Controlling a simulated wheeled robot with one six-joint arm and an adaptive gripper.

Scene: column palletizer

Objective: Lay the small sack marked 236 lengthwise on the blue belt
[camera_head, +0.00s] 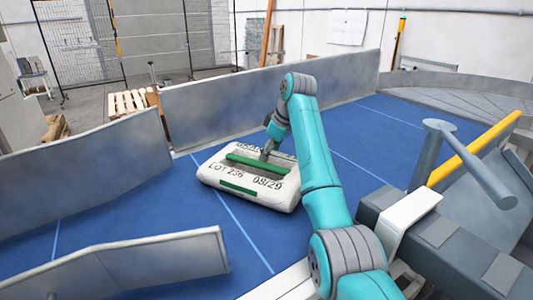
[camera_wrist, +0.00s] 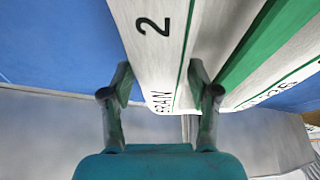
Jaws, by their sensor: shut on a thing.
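The white sack (camera_head: 240,190), printed LOT 236 and 08/29 with green stripes, is flat and level at the blue belt (camera_head: 130,215). I cannot tell whether it rests on the belt or hangs just above it. Its long side runs left to right, tilting down to the right, across a white belt line. My gripper (camera_head: 265,155) reaches its far side from above and is shut on it. In the wrist view, the two fingers of my gripper (camera_wrist: 160,80) straddle the edge of the sack (camera_wrist: 158,50); the fingertips are partly hidden.
A grey guard wall (camera_head: 265,95) runs behind the sack. Other grey guards stand at the left (camera_head: 80,155) and lower left (camera_head: 150,262). A grey post with a crossbar (camera_head: 460,160) and a yellow rail (camera_head: 475,150) are at the right. Bare belt lies left and right of the sack.

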